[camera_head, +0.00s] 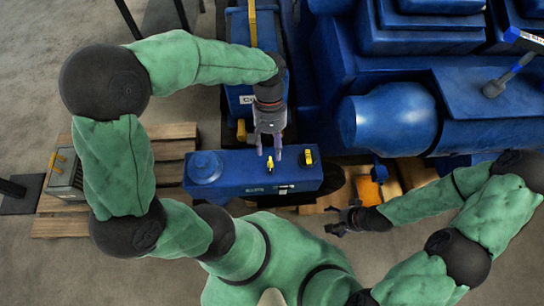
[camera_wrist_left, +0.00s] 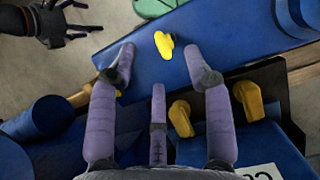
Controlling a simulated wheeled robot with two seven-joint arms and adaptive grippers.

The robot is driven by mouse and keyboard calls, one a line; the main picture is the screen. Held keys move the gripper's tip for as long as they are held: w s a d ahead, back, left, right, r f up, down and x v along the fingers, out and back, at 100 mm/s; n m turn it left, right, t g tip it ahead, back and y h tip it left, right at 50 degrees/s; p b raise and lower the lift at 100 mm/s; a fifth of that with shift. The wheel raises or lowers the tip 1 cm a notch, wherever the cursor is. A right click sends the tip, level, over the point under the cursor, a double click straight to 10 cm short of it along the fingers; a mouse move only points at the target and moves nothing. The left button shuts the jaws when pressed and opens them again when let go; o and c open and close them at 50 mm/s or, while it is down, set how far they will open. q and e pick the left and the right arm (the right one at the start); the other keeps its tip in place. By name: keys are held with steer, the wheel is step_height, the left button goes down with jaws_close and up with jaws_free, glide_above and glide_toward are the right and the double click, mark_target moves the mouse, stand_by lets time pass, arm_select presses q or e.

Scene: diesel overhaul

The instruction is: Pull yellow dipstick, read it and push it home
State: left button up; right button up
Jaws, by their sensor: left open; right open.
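A small yellow handle (camera_head: 270,163) stands on the blue box-shaped housing (camera_head: 232,178), and a second yellow piece (camera_head: 307,158) with a dark base sits to its right. I cannot tell for certain which is the dipstick. My left gripper (camera_head: 269,153) is open and empty, just beyond the first handle. In the left wrist view a yellow handle (camera_wrist_left: 164,45) shows between the spread fingertips of the left gripper (camera_wrist_left: 160,58), apart from them. My right gripper (camera_head: 337,220) is open and empty, right of the housing's near end; it also shows in the left wrist view (camera_wrist_left: 62,25).
More yellow knobs, one (camera_wrist_left: 181,118) and another (camera_wrist_left: 248,100), lie past the housing in the left wrist view. A large blue engine (camera_head: 395,120) fills the upper right. An orange block (camera_head: 370,192) sits right of the housing. Wooden pallets (camera_head: 170,150) and a crate (camera_head: 64,173) are left.

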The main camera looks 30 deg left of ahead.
mark_target(272, 157)
arm_select(q)
steer(key=shift+x, duration=2.3)
steer(key=shift+f+b, duration=0.1)
steer(key=shift+b, duration=0.2)
jaws_close()
